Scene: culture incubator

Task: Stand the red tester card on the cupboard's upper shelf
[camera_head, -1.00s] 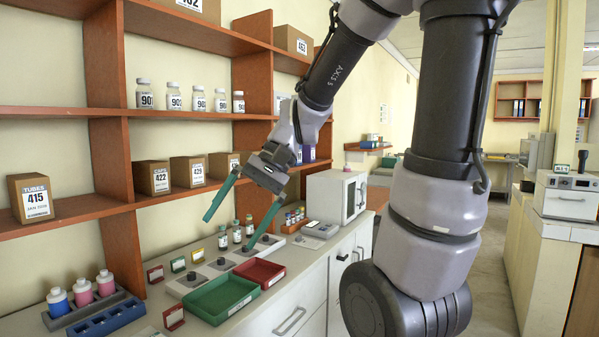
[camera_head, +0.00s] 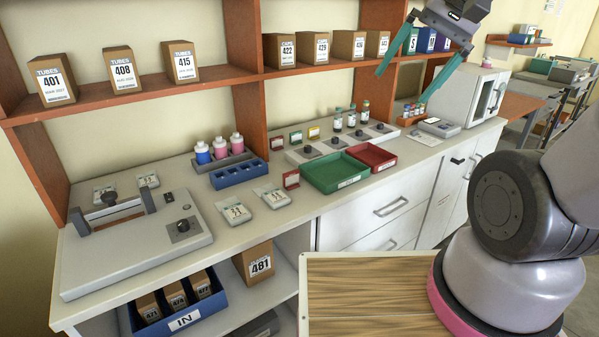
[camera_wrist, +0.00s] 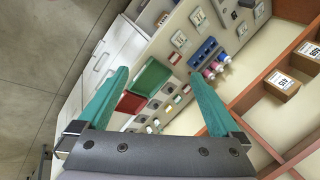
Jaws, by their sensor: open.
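Two small red cards show in the head view. One red card (camera_head: 291,179) stands on the counter left of the green tray. Another red card (camera_head: 277,142) stands farther back, beside a green card (camera_head: 296,136) and a yellow card (camera_head: 314,131). I cannot tell which is the tester card. My gripper (camera_head: 402,87) is open and empty, high above the counter's right part and well apart from the cards. Its two teal fingers are spread in the wrist view (camera_wrist: 160,74). Under the counter's left part is an open cupboard whose visible shelf (camera_head: 225,318) holds boxes; its layout is partly hidden.
The green tray (camera_head: 335,173) and red tray (camera_head: 371,157) sit mid-counter. A blue rack (camera_head: 239,173), bottles and a grey device (camera_head: 135,243) stand to the left. Box 481 (camera_head: 255,263) and a blue IN bin (camera_head: 190,312) occupy the cupboard shelf. Wall shelves hold boxes.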

